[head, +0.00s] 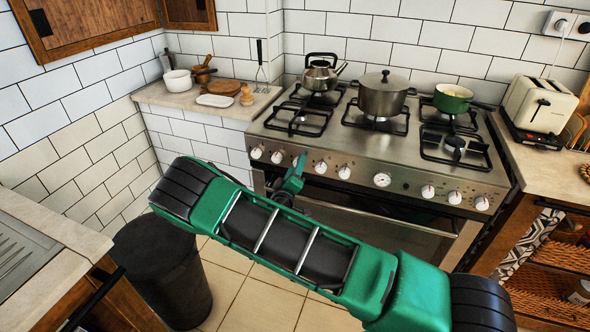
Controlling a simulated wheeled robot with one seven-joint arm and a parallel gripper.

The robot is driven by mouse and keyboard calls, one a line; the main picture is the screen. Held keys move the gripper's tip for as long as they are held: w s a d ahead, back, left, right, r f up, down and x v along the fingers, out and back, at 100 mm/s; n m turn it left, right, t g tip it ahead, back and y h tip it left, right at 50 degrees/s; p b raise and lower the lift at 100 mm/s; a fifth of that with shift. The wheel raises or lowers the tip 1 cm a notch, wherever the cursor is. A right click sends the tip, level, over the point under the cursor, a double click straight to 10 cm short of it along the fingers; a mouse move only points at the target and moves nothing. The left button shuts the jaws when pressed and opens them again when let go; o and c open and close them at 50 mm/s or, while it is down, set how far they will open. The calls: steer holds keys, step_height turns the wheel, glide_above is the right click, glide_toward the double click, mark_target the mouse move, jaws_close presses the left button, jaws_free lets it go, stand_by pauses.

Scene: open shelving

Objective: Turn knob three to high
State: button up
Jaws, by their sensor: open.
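A steel stove (330,150) stands against the tiled wall with a row of knobs along its front panel. From the left, the first knob (256,153) and second knob (277,157) show clearly. My gripper (299,165) is at the panel just right of the second knob, where the third knob from the left sits mostly hidden behind it. I cannot tell whether the gripper touches that knob, or how the knob is turned. The gripper is open. To its right are another knob (320,168) and one more knob (344,172).
A round dial (382,180) and several more knobs (454,196) lie further right. A kettle (320,75), a steel pot (382,95) and a green pan (453,98) stand on the burners. A toaster (540,103) is at right, a black bin (160,270) at lower left.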

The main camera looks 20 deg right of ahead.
steer(key=shift+w, duration=0.1)
steer(key=c, duration=1)
steer(key=shift+c, duration=0.2)
steer(key=shift+n, duration=0.4)
steer(key=n+g, duration=0.1)
steer(key=n, duration=1.1)
steer(key=shift+a+f+g, duration=0.1)
steer(key=shift+a+g, duration=0.05)
steer(key=shift+g, duration=0.25)
